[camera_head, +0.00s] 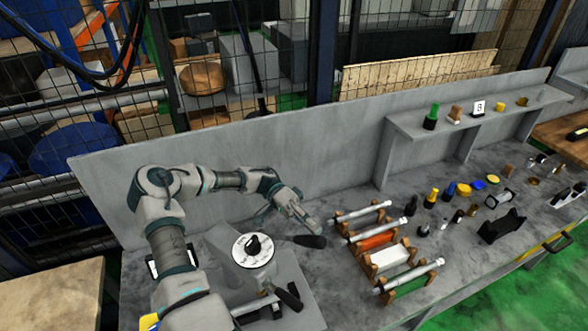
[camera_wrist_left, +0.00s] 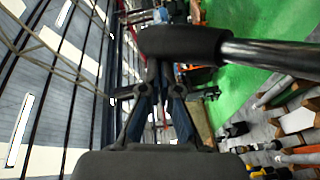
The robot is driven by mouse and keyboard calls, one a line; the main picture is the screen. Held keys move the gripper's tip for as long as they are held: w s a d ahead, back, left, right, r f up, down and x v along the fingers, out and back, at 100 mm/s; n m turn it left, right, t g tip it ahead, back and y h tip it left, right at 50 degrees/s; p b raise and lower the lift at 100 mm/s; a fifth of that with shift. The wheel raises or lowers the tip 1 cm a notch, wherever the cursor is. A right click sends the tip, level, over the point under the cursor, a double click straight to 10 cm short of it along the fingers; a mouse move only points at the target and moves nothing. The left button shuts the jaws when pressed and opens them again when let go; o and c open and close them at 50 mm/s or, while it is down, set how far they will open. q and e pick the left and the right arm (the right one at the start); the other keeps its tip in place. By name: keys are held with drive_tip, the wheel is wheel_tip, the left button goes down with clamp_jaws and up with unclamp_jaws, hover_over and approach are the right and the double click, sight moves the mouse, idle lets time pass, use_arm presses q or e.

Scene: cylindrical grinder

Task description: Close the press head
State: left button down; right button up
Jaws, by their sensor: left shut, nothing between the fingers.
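The press (camera_head: 233,255) stands at the front of the grey bench, with a round white dial and a dark knob on top. A lever with a black grip (camera_head: 309,241) sticks out to the right of the dial. A second black grip (camera_head: 287,297) is lower, near the press base. My left gripper (camera_head: 312,226) is just above the upper black grip. In the left wrist view my gripper's fingers (camera_wrist_left: 158,75) are together and empty. The black grip (camera_wrist_left: 185,43) and its metal rod (camera_wrist_left: 270,54) cross beyond the fingertips; I cannot tell whether they touch. My right gripper is not in view.
Wooden racks with cylindrical parts (camera_head: 375,238) stand on the bench right of the press. Several small parts and a black holder (camera_head: 502,226) lie farther right. A raised shelf (camera_head: 470,122) and an upright back panel (camera_head: 330,140) bound the bench behind.

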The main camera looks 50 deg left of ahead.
use_arm(q)
drive_tip(key=s+d+m+g+y+p, duration=0.1)
drive_tip(key=s+d+m+g, duration=0.1)
drive_tip(key=s, duration=0.4)
drive_tip(key=s+d+m+g+y+p, duration=0.1)
drive_tip(key=s+d+m+g, duration=0.1)
drive_tip(key=s+m+g, duration=0.2)
drive_tip(key=s+g, duration=0.3)
drive_tip(key=shift+s+d, duration=0.25)
drive_tip(key=shift+d, duration=0.15)
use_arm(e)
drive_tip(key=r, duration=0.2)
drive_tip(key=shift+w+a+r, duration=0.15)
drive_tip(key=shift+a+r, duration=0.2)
use_arm(q)
drive_tip(key=shift+y, duration=0.3)
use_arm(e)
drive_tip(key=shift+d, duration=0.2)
use_arm(q)
drive_tip(key=shift+p, duration=0.3)
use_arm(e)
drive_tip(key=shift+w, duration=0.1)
